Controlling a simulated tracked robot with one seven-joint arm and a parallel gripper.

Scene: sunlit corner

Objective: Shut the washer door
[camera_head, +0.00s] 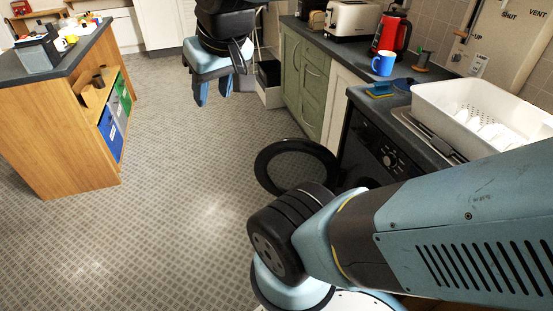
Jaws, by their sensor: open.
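The washer (366,137) has a black front and stands under the counter on the right. Its round black door (262,166) stands swung open into the room, seen as a dark ring with floor pattern visible through the middle. My arm hides the lower right part of the door and the lower part of the washer front. My gripper (213,90) hangs at the upper middle, fingers pointing down, open and empty. In the picture it is above and left of the door, apart from it.
Green cabinets (302,80) stand beyond the washer. The counter holds a red kettle (391,34), a toaster (351,18), a blue mug (383,63) and a white dish rack (463,103). A wooden island (60,140) with bins is on the left. The tiled floor (185,180) between is clear.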

